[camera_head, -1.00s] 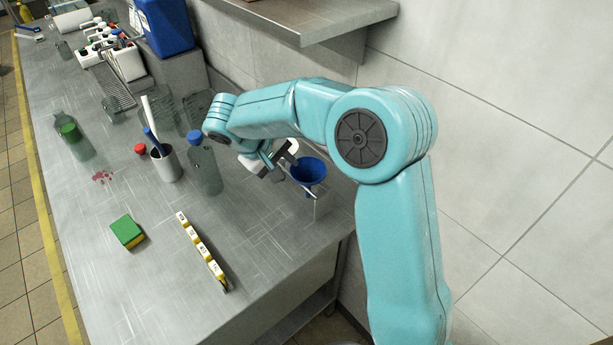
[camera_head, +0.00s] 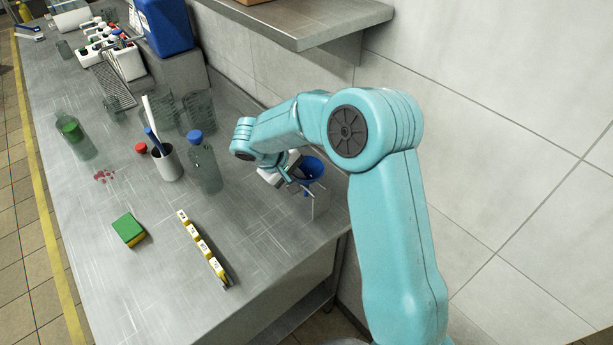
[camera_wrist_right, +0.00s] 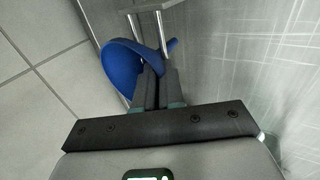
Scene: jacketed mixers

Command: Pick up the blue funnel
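The blue funnel (camera_head: 312,169) is at the right end of the steel bench, mouth up, by a small stand with a pale upright (camera_head: 320,202). In the right wrist view the funnel (camera_wrist_right: 122,68) sits at my fingertips, with metal rods of the stand (camera_wrist_right: 150,8) beyond it. My right gripper (camera_head: 303,184) has come to it from the left. In the wrist view its two fingers (camera_wrist_right: 158,80) are close together, with the funnel's wall seemingly pinched between them. The fingers hide part of the funnel. My left gripper is not in view.
A blue-capped bottle (camera_head: 205,165), a cup with pens (camera_head: 168,165), and several clear vessels stand left of my arm. A green sponge (camera_head: 128,229) and a yellow labelled strip (camera_head: 203,250) lie in front. A wall shelf (camera_head: 320,25) overhangs behind.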

